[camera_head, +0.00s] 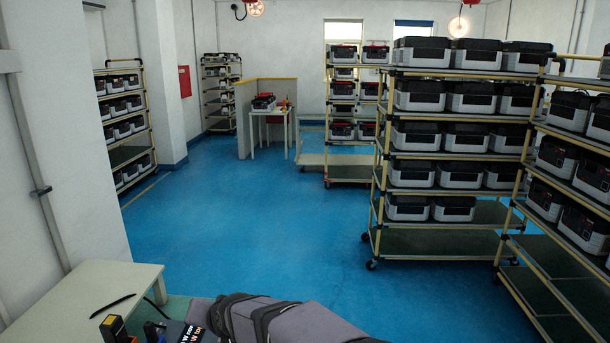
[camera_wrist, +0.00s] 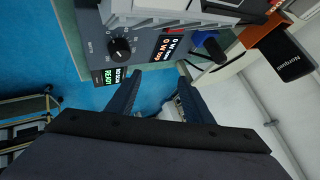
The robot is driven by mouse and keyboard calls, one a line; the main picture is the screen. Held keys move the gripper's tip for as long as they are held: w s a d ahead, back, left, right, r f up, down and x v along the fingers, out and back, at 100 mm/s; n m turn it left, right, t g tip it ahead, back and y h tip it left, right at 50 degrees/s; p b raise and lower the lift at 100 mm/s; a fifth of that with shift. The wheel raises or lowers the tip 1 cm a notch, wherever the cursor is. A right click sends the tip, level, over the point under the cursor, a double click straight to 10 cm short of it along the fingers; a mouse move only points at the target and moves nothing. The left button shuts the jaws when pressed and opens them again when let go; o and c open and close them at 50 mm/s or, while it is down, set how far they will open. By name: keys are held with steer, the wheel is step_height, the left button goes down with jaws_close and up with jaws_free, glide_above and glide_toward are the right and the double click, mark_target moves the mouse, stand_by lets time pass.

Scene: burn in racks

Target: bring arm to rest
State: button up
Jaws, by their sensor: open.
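My gripper (camera_wrist: 158,80) shows in the wrist view with its two dark fingers apart and nothing between them. Past the fingertips I see a dark grey device (camera_wrist: 122,45) with a round knob, a lit READY panel and other lit readouts. I cannot tell how far the fingertips are from it. In the head view my grey-covered arm lies across the bottom edge, and the gripper's fingers cannot be made out there. Part of the device's lit panel (camera_head: 193,334) shows at the bottom, left of the arm.
A pale table (camera_head: 90,283) stands at the lower left with a black pen-like item (camera_head: 112,306) and a yellow-black item (camera_head: 114,328). Wheeled racks (camera_head: 440,241) of grey-black boxes stand at right. The blue floor (camera_head: 240,220) is clear in the middle.

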steer(key=s+d+f+g+h+p, duration=0.15)
steer(key=s+d, duration=0.35)
steer(key=d, duration=0.5)
steer(key=s+d+f+g+h, duration=0.2)
steer(key=s+d, duration=0.2)
steer(key=d, duration=0.6)
steer(key=s+d+f+g+h, duration=0.2)
steer(key=s+d, duration=0.3)
steer(key=d, duration=0.5)
steer(key=s+d+f+g, duration=0.1)
steer(key=s+d, duration=1)
steer(key=s, duration=0.1)
steer(key=shift+f+m+h, duration=0.3)
steer(key=shift+f+h, duration=0.05)
steer(key=shift+f, duration=0.05)
